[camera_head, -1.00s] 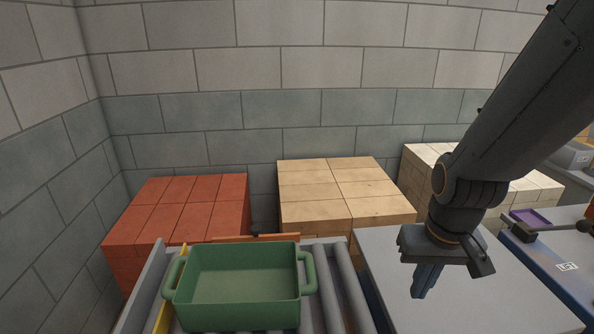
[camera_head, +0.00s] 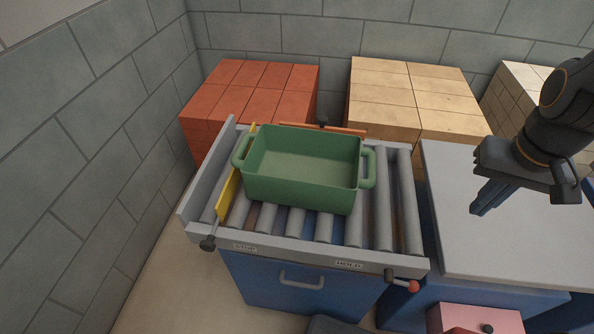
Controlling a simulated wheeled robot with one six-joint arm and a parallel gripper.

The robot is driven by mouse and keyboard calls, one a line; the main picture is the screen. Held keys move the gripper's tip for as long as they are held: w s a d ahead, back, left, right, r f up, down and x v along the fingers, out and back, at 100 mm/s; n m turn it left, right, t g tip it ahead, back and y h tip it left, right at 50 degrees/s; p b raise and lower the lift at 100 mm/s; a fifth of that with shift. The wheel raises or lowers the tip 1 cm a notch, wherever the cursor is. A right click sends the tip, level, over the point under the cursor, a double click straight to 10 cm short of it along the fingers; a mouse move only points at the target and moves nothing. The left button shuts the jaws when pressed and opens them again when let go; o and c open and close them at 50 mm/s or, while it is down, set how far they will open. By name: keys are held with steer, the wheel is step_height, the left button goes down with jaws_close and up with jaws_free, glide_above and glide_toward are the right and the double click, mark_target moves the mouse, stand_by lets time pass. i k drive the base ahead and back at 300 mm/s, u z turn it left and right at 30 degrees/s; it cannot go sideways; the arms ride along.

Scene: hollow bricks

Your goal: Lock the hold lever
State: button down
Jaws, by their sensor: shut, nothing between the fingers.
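The hold lever (camera_head: 402,283) is a short dark bar with a red knob, at the front right corner of the roller conveyor (camera_head: 365,240). A label reading HOLD (camera_head: 349,265) is on the front rail to its left. The lever appears to point right along the rail; I cannot tell its locked state. A green bin (camera_head: 300,185) with two handles sits upright on the rollers. My gripper (camera_head: 480,210) is shut and empty, above the grey table, up and to the right of the lever and apart from it.
A yellow stop plate (camera_head: 229,193) stands left of the bin, with a dark knob (camera_head: 207,244) at the front by a STOP label (camera_head: 245,247). Red (camera_head: 255,95) and tan blocks (camera_head: 415,100) are behind.

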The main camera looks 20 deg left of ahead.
mark_target(412, 286)
steer(key=u, duration=0.05)
steer(key=k, duration=0.5)
steer(key=z, duration=0.7)
steer(key=k, duration=0.65)
steer(key=u, duration=0.95)
steer(key=i, duration=0.5)
